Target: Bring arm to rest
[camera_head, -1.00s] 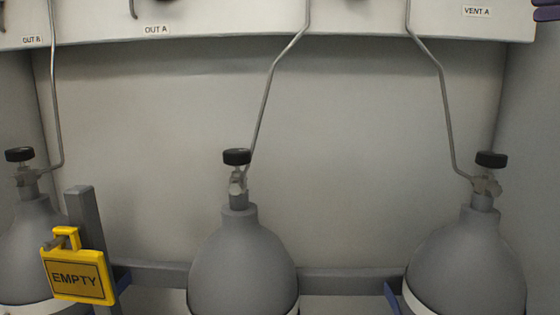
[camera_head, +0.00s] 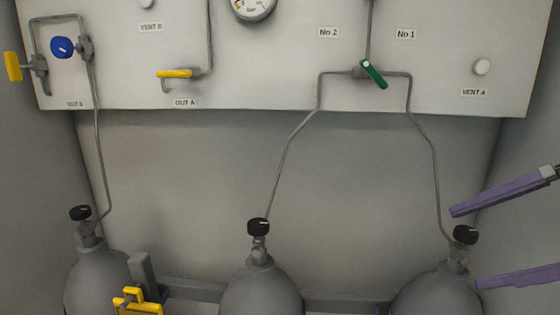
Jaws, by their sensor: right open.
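My right gripper (camera_head: 468,247) comes in from the right edge. Its two purple fingers are spread wide apart and nothing is held between them. In the picture the black knob (camera_head: 465,235) of the right cylinder (camera_head: 437,295) appears in the gap between the fingertips. I cannot tell how far the fingers are from it in depth. My left gripper is not in view.
Two more grey cylinders stand at the middle (camera_head: 262,290) and left (camera_head: 97,280). The panel (camera_head: 270,80) above carries a green-handled valve (camera_head: 374,75), a yellow-handled valve (camera_head: 175,73), a blue knob (camera_head: 62,47) and a gauge (camera_head: 253,8).

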